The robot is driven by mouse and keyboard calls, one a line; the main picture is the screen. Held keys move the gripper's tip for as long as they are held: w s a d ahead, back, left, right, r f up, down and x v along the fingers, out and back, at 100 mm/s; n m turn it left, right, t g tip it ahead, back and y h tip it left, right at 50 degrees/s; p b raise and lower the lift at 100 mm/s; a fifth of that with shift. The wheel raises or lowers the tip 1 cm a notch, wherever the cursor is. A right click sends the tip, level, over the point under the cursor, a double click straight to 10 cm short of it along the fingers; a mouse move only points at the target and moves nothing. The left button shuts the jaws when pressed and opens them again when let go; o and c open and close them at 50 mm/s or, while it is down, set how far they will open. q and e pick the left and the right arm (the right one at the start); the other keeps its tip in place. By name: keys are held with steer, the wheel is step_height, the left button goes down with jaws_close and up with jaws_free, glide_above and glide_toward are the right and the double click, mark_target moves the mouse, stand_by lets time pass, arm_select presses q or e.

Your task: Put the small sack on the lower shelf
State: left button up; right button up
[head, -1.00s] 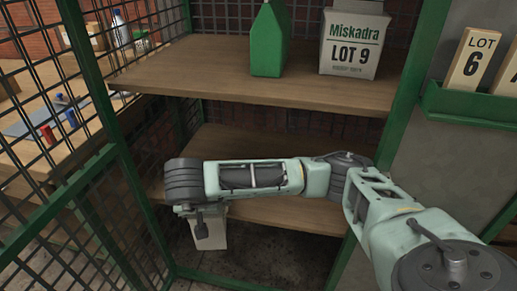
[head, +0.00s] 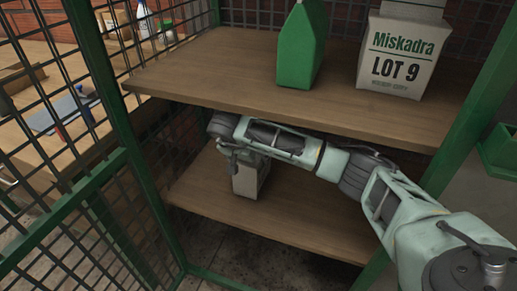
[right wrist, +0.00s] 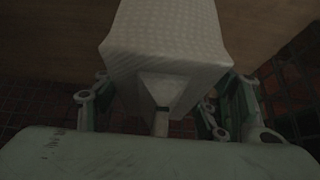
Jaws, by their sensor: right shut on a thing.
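The small sack (head: 248,181) is a pale, whitish block-shaped bag, seen under my right forearm in the head view. It is over the lower shelf (head: 290,220), a brown wooden board, near its left part. I cannot tell whether its base touches the board. My right gripper (head: 232,153) is shut on the sack's top and partly hidden by my wrist. In the right wrist view the sack (right wrist: 170,35) fills the top middle, with gripper fingers on both sides. My left gripper is not in view.
The upper shelf (head: 230,75) lies close above my right arm. It holds a green carton (head: 302,45) and a white sack marked "Miskadra LOT 9" (head: 403,60). A green post and mesh (head: 95,90) stand at the left. The lower shelf's front and right are clear.

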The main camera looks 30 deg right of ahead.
steer(key=shift+w+d+r, duration=0.15)
steer(key=shift+w+d, duration=0.7)
steer(key=shift+d, duration=0.05)
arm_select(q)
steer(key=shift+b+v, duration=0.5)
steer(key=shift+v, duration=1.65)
arm_select(e)
steer(key=shift+w+d+f, duration=0.4)
steer(key=shift+w+d, duration=0.2)
steer(key=shift+d, duration=0.1)
steer(key=shift+w+d+f, duration=0.35)
steer(key=shift+w+d, duration=0.2)
steer(key=shift+d, duration=0.15)
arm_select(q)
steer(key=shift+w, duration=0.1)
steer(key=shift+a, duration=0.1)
arm_select(e)
steer(key=o, duration=2.1)
steer(key=shift+f, duration=0.15)
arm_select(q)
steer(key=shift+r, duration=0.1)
